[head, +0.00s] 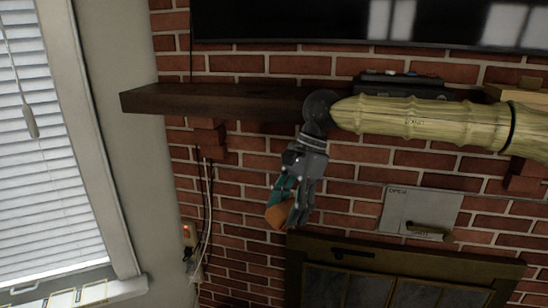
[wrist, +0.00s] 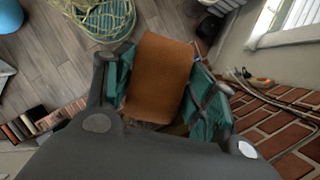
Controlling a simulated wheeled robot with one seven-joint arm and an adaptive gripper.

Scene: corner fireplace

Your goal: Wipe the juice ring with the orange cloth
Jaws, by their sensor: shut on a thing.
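My gripper (head: 289,204) hangs in front of the brick wall, below the dark wooden shelf (head: 215,99), pointing down. Its teal-lined fingers are shut on the orange cloth (head: 277,215). In the wrist view the orange cloth (wrist: 160,75) sits between the two fingers and sticks out past them as a flat, squarish piece. The cloth touches no surface that I can make out. I cannot make out the juice ring in either view.
Above the shelf is a dark screen (head: 370,22); a black box (head: 400,82) stands on the shelf behind my arm. Below are a metal plate (head: 420,212) and the fireplace frame (head: 400,257). Cords hang at left. A yellowish wire basket (wrist: 100,15) stands on the floor.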

